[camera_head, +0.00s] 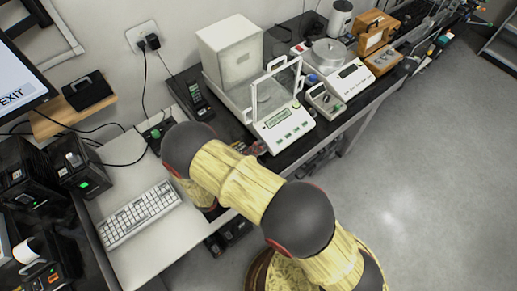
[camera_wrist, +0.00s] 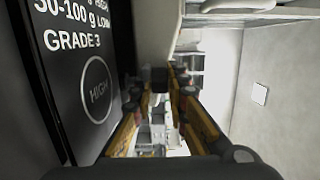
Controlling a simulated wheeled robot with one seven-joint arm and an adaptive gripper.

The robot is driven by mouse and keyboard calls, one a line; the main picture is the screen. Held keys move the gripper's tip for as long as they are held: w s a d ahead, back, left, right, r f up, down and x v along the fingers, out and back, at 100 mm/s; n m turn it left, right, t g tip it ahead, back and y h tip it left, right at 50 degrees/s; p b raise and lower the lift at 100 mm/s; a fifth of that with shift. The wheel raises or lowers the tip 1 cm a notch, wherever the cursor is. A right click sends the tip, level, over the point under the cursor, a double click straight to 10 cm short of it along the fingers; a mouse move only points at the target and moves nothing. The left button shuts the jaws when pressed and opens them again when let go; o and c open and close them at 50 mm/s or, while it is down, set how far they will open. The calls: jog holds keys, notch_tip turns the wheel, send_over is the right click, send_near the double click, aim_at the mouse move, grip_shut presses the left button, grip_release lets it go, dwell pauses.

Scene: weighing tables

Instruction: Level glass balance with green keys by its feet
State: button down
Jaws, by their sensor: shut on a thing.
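The glass balance (camera_head: 284,128) with green keys stands on the dark bench in the head view, with a clear glass shield (camera_head: 274,86) and a white box-like body behind its display. Its feet cannot be made out in the head view. My arm reaches toward the balance's front left side, and its end is hidden there. In the wrist view my gripper (camera_wrist: 160,78) has yellow fingers closed on a small dark thing, possibly a balance foot; its shape is too dim to tell.
A black panel (camera_wrist: 85,70) with white lettering stands close at left in the wrist view. A small keyed device (camera_head: 324,100) and a second balance (camera_head: 342,78) stand right of the glass balance. A keyboard (camera_head: 139,213) lies on the pale table.

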jog(key=shift+w+a+m+g+h, duration=0.1)
jog(key=shift+w+m+g+h, duration=0.05)
jog(key=shift+m+g+h, duration=1.5)
jog(key=shift+n+g+y, duration=0.25)
jog(key=shift+y, duration=0.1)
jog(key=c, duration=1.7)
grip_release()
jog(key=shift+c, duration=0.2)
jog(key=shift+a, duration=0.1)
jog(key=v, duration=1.2)
